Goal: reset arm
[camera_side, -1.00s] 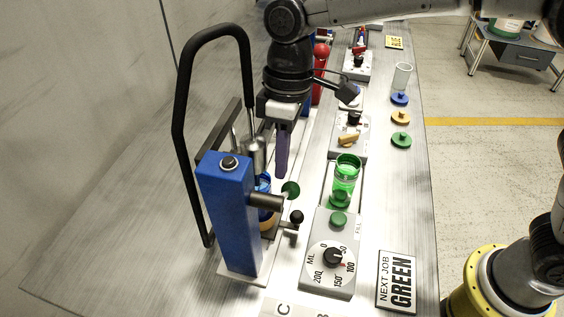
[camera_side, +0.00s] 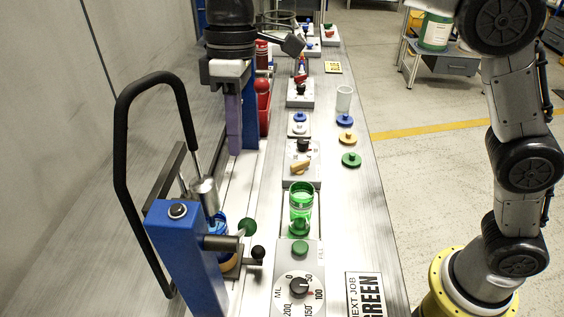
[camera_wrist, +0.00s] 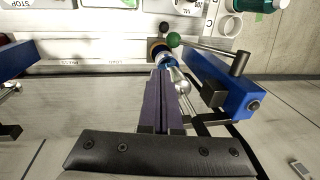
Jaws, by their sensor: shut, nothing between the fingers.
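My gripper (camera_side: 234,148) hangs in the air in the side view, its purple fingers pointing down and pressed together with nothing between them. It is up and behind the blue pump post (camera_side: 185,258), clear of it. In the wrist view the closed fingers (camera_wrist: 160,77) point toward the pump area. The black looped pump handle (camera_side: 122,190) stands up to the left of the post. A green transparent cup (camera_side: 301,210) stands upright on the bench to the right, apart from my gripper.
A dial box (camera_side: 299,287) and a NEXT JOB GREEN sign (camera_side: 365,295) are at the front. Blue, orange and green knobbed discs (camera_side: 347,138) and a clear cup (camera_side: 343,99) line the bench's right side. A red container (camera_side: 263,105) stands behind my gripper.

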